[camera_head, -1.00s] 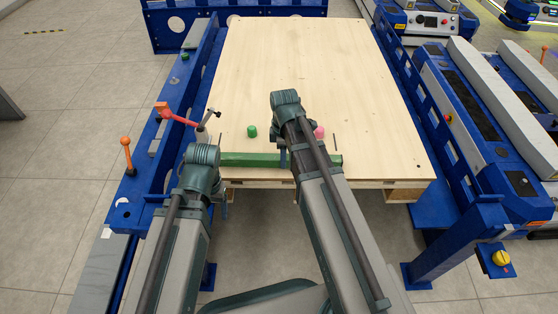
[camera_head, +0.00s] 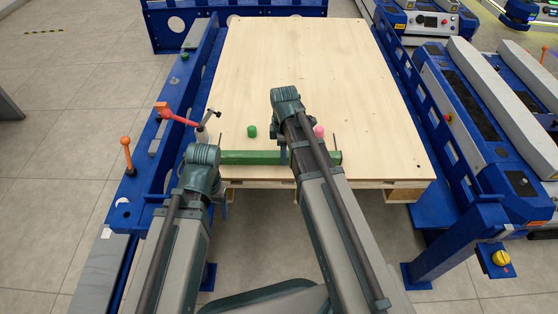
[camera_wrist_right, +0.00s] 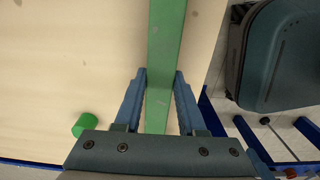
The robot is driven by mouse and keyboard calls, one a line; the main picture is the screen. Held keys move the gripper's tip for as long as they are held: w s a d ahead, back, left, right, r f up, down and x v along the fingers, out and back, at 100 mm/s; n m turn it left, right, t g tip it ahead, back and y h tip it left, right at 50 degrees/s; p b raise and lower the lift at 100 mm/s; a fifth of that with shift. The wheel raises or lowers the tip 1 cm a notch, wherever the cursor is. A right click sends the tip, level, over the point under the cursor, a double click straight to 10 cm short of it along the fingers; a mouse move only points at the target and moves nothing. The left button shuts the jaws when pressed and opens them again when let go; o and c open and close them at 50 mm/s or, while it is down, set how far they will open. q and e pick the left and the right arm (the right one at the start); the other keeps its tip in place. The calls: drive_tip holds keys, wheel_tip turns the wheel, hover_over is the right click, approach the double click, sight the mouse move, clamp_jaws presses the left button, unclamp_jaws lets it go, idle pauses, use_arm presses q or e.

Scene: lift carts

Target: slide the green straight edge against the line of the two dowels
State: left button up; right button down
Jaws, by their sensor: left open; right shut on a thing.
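The green straight edge (camera_head: 250,157) lies across the near end of the wooden board, left to right. A green dowel (camera_head: 252,131) and a pink dowel (camera_head: 319,131) stand beyond it, with a gap of bare wood. My right gripper (camera_head: 284,153) is shut on the straight edge; in the right wrist view its fingers (camera_wrist_right: 160,78) sit on both sides of the green bar (camera_wrist_right: 167,35). The green dowel also shows there (camera_wrist_right: 85,124), apart from the bar. My left gripper (camera_head: 222,190) is open, low by the bar's left end, partly hidden by its own wrist.
The wooden board (camera_head: 300,65) is clear beyond the dowels. Blue rails flank it on the left (camera_head: 195,75) and right (camera_head: 410,85). A red-handled clamp (camera_head: 175,114) stands at its left edge. A thin dark pin (camera_head: 335,141) is near the bar's right end.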

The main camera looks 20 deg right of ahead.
drive_tip(key=shift+w+d, duration=0.4)
drive_tip(key=shift+w, duration=1.05)
drive_tip(key=shift+w+d, duration=0.45)
drive_tip(key=shift+w, duration=1)
drive_tip(key=shift+w+d, duration=0.4)
drive_tip(key=shift+w, duration=1.05)
drive_tip(key=shift+s, duration=0.1)
drive_tip(key=shift+c, duration=2.1)
unclamp_jaws()
drive_tip(key=shift+r, duration=0.1)
wheel_tip(320, 180, up, 14)
drive_tip(key=p, duration=1.4)
drive_tip(key=shift+s, duration=0.1)
